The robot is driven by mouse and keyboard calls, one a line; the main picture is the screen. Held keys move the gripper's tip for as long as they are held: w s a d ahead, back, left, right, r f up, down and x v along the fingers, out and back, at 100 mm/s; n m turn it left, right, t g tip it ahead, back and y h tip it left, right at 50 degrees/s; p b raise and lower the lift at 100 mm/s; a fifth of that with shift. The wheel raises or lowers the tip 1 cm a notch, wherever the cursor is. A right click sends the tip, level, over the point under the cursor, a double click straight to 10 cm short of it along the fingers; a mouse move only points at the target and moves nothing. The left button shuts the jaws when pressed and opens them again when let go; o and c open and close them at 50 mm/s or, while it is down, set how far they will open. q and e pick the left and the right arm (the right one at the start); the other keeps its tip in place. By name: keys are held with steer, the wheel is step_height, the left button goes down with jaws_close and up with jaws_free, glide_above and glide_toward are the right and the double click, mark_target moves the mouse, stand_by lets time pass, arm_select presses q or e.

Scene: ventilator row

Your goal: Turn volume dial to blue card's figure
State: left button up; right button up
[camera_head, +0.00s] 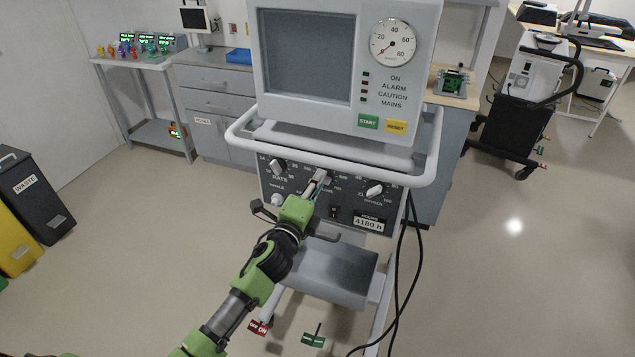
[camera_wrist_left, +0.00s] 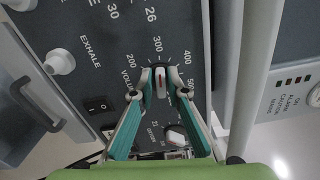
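The volume dial (camera_wrist_left: 160,80) is a pale bar knob with a red mark on a dark base, on the ventilator's dark control panel (camera_wrist_left: 100,45). Figures from 200 to 500 surround it; I cannot read its exact setting. My left gripper (camera_wrist_left: 161,84) has its teal fingers drawn in, with one tip on each side of the knob; it looks shut on it. In the head view the left gripper (camera_head: 319,180) reaches the panel's upper middle and covers most of the dial. I cannot make out a blue card. My right gripper is not in view.
The rate dial (camera_head: 277,166) and oxygen dial (camera_head: 374,190) flank the volume dial. A white rail (camera_head: 335,172) runs just above the panel. A grey shelf (camera_head: 335,270) is below it, and black cables (camera_head: 407,240) hang at right. The floor at right is open.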

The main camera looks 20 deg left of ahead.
arm_select(q)
steer(key=shift+o, duration=0.2)
steer(key=s, duration=1.2)
steer(key=shift+a, duration=0.3)
steer(key=s+a+f+n+g, duration=0.1)
steer(key=s+f+n+g, duration=0.3)
steer(key=f, duration=0.9)
steer(key=s+a+f+n+g+y, duration=0.15)
steer(key=s+f, duration=0.35)
steer(key=f, duration=0.8)
steer(key=s+f+n+g+h, duration=0.1)
steer(key=s+f+n+g, duration=0.35)
steer(key=f, duration=0.85)
steer(key=s+f+n+g, duration=0.2)
steer(key=s+f, duration=0.4)
steer(key=s, duration=0.5)
steer(key=s+f+n+g, duration=0.2)
steer(key=s+f, duration=0.4)
steer(key=s, duration=0.6)
steer(key=s+f+n+g, duration=0.3)
steer(key=s+f, duration=0.4)
steer(key=s, duration=0.4)
steer(key=shift+s+d+n, duration=0.15)
steer(key=shift+s+n, duration=0.2)
steer(key=shift+n, duration=0.15)
